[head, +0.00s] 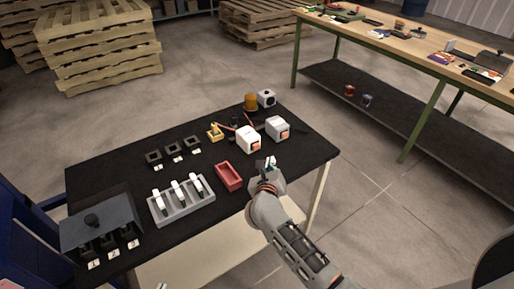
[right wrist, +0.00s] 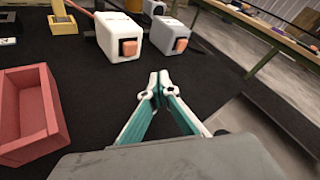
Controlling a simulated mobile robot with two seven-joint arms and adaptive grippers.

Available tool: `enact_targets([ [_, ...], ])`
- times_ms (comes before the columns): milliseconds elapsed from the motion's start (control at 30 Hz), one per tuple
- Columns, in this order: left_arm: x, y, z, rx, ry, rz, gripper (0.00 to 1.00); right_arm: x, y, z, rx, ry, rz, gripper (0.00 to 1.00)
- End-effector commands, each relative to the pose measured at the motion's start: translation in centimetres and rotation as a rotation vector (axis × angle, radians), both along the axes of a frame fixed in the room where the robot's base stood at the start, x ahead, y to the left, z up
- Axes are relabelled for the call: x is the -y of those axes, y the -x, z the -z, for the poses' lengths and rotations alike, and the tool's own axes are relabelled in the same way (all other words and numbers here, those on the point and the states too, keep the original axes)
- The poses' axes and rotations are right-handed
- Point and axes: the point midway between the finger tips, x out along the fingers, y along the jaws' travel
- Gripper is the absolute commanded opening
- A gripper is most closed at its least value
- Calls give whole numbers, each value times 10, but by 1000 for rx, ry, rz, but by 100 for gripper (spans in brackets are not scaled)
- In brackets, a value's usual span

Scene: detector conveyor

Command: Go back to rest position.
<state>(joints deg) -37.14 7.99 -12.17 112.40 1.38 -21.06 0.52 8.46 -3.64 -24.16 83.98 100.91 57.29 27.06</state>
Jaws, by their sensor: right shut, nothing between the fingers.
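My right gripper (head: 270,163) is over the right front part of the black table (head: 300,150), just right of a red open tray (head: 228,177). In the right wrist view its two teal fingers (right wrist: 160,85) meet at their tips with nothing between them. The red tray (right wrist: 28,115) stands apart from it on the left in that view. Two white boxes with orange fronts, one (head: 248,140) nearer and one (head: 277,129) behind, stand beyond the gripper. My left gripper does not show clearly in either view.
A grey rack (head: 181,203) with several white-topped items, dark square holders (head: 172,150) and a grey lidded box (head: 101,220) stand on the table's left. A yellow item (head: 215,132) is at the back. A wooden workbench (head: 400,45) and pallets (head: 100,60) stand beyond open floor.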

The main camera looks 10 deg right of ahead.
Motion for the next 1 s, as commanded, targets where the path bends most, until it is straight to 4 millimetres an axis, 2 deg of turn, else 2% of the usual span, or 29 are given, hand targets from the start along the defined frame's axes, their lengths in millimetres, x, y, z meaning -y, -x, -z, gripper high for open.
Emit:
enact_targets([
  [333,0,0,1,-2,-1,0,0,0,0,0,1,5,-2,0],
  [467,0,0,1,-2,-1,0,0,6,7,-5,22,107,-37,0],
  [567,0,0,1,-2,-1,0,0,10,21,-16,60,316,-114,0],
  [633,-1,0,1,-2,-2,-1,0,9,37,-25,85,524,-192,0],
  [767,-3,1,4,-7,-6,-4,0,-6,73,-30,102,948,-365,0],
  [867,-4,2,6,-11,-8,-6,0,-23,105,-18,85,1276,-513,0],
  [1000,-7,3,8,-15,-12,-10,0,-40,159,20,25,1735,-749,0],
])
